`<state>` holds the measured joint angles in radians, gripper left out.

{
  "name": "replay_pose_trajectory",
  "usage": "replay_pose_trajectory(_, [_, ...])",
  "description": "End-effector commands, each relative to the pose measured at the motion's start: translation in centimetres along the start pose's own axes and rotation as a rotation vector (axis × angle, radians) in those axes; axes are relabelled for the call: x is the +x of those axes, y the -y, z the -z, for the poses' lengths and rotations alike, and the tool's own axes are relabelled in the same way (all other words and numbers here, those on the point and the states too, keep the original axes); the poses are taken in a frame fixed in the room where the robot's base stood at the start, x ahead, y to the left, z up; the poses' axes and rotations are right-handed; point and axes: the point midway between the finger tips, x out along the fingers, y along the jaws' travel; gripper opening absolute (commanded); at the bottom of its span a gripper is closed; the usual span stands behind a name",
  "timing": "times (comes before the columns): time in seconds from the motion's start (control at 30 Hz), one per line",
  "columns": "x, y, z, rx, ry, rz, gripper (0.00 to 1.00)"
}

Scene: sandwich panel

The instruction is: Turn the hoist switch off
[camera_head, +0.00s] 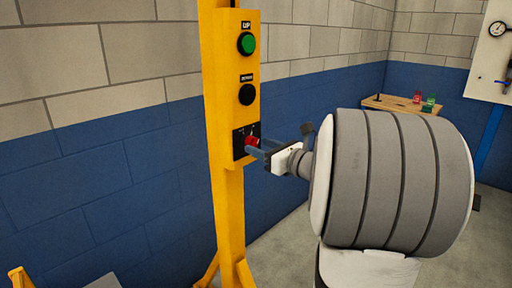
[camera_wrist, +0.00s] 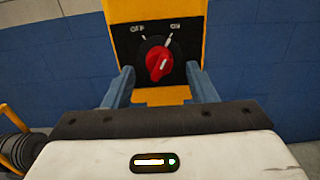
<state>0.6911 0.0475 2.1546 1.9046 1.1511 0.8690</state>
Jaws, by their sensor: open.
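The hoist switch is a red rotary knob (camera_wrist: 158,62) on a black plate (camera_wrist: 183,73) at the bottom of the yellow control panel. In the wrist view OFF is marked at upper left and ON at upper right. The knob's white mark leans up and right, towards ON. My gripper (camera_wrist: 160,78) is open, one finger to each side of the knob and a little short of it, with gaps visible. In the head view my gripper (camera_head: 258,151) reaches the red knob (camera_head: 251,141) from the right; its fingers partly cover the plate.
A green UP button (camera_head: 247,44) and a black button (camera_head: 247,95) sit above the switch on the yellow post (camera_head: 228,205). A blue and grey block wall stands behind. A wooden table (camera_head: 398,105) with small red and green items is at the back right.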

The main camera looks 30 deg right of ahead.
Motion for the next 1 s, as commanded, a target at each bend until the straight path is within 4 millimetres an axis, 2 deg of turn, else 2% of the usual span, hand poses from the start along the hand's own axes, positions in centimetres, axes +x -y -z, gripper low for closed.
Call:
replay_pose_trajectory(0.1, [1.4,0.0,0.0,-0.001,-0.001,-0.002,0.52])
replay_pose_trajectory(0.2, [1.9,0.0,0.0,0.0,0.0,-0.001,0.52])
replay_pose_trajectory(0.47, [2.0,0.0,0.0,-0.001,-0.001,0.0,0.52])
replay_pose_trajectory(1.0, [1.9,0.0,0.0,-0.001,-0.001,0.0,0.09])
